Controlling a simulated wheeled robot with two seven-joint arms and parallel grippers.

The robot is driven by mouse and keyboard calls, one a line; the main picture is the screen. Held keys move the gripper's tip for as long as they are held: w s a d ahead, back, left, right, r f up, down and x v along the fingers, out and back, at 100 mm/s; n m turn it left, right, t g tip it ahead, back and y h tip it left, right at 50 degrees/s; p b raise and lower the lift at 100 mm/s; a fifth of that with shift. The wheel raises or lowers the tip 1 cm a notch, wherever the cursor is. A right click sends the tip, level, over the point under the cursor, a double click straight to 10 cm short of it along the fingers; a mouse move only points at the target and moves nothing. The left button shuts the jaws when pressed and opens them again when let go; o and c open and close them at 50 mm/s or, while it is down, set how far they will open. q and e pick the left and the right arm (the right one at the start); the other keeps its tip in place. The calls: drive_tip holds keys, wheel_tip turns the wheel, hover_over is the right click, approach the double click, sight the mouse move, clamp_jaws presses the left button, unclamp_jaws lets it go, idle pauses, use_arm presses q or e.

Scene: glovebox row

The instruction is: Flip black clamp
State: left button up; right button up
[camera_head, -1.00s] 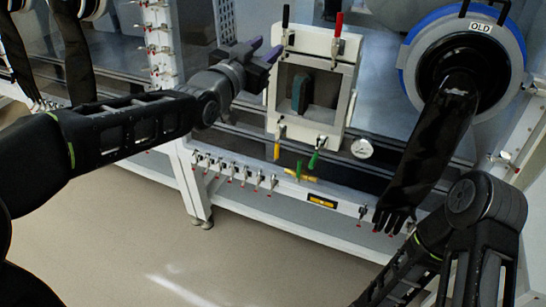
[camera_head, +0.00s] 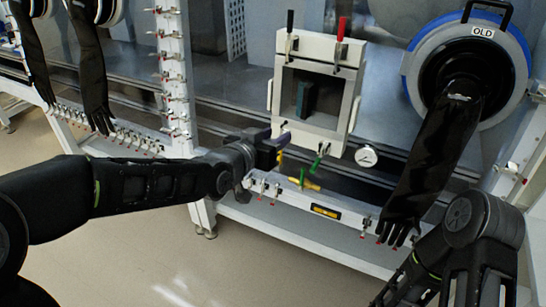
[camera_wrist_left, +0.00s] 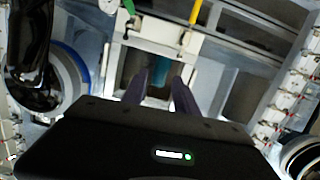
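The black clamp (camera_head: 289,28) has an upright black handle at the top left corner of the white door frame (camera_head: 318,50). My left gripper (camera_head: 280,138) is below it, in front of the frame's lower left corner and close to the yellow-handled clamp (camera_head: 280,157). It is apart from the black clamp. In the left wrist view, the two dark fingers (camera_wrist_left: 161,90) are spread with nothing between them, pointing toward the frame and window. The black clamp cannot be made out in that view. My right arm is at the lower right; its gripper does not show.
A red-handled clamp (camera_head: 340,30) is at the top right of the frame, a green-handled one (camera_head: 317,163) at the bottom. A teal block (camera_head: 305,98) stands inside the window. A black glove (camera_head: 435,160) hangs from the blue-ringed port at right. A gauge (camera_head: 366,156) is beside the frame.

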use_arm(q)
drive_tip(key=f, duration=0.2)
drive_tip(key=s+f, duration=0.1)
drive_tip(key=shift+d+f+g, duration=0.1)
drive_tip(key=shift+f+g, duration=0.2)
drive_tip(key=shift+f, duration=0.05)
drive_tip(key=shift+n, duration=0.3)
drive_tip(key=s+f+n+g+y, duration=0.1)
drive_tip(key=s+f+g, duration=0.3)
drive_tip(key=f, duration=0.8)
drive_tip(key=s+f+n+g+y, duration=0.1)
drive_tip(key=s+f+g, duration=0.1)
drive_tip(key=s+f, duration=0.75)
drive_tip(key=s+a+f+n+g, duration=0.2)
drive_tip(key=s+f+g, duration=0.4)
drive_tip(key=s+f, duration=1.4)
drive_tip(key=shift+f+n, duration=0.5)
drive_tip(key=shift+n, duration=0.1)
